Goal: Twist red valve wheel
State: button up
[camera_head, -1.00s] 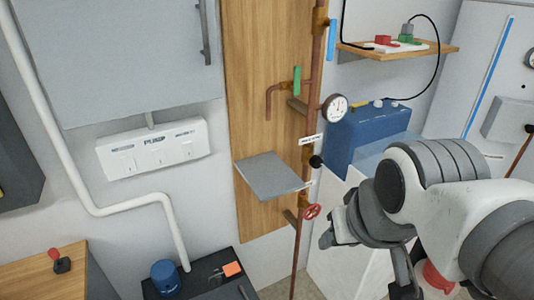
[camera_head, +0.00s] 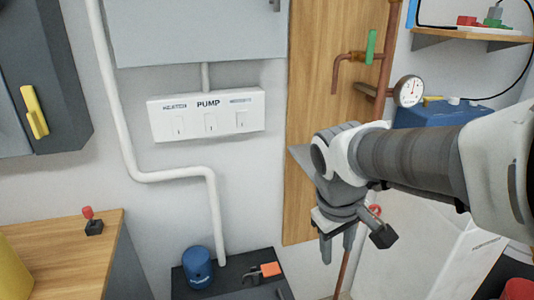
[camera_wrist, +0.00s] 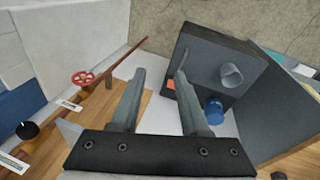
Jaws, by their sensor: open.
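The red valve wheel (camera_wrist: 83,78) is small and round, mounted on the copper pipe, in the left of the wrist view. In the head view only a bit of the red wheel (camera_head: 375,210) shows; my wrist hides most of it. My gripper (camera_head: 338,248) points down in front of the wall, to the left of the wheel in the head view. In the wrist view the gripper's two fingers (camera_wrist: 160,76) are apart with nothing between them. The wheel lies outside them, left of the left finger.
A pressure gauge (camera_head: 410,91) and a green-handled valve (camera_head: 371,47) are on the pipes above. A dark cabinet (camera_head: 230,292) with a blue canister (camera_head: 197,268) stands below left. A pump switch panel (camera_head: 207,114) is on the wall.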

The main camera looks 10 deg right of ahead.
jog(key=w+d+f+n+g+h, duration=0.4)
jog(key=w+d+f+n+h, duration=0.35)
jog(key=w+f, duration=0.4)
jog(key=n+t+h+b, duration=0.1)
jog(key=n+t+h, duration=0.4)
jog(key=n+h, duration=0.35)
send_near(371, 213)
jog(key=d+b, duration=0.1)
jog(key=d, duration=0.2)
jog(key=w+d+r+b, duration=0.1)
jog(key=d+b, duration=0.1)
jog(key=d, duration=0.2)
jog(key=w+d+b, duration=0.1)
jog(key=d, duration=0.2)
jog(key=shift+w+d+r, duration=0.15)
jog(key=shift+d+r, duration=0.05)
jog(key=shift+r, duration=0.05)
grip_shut()
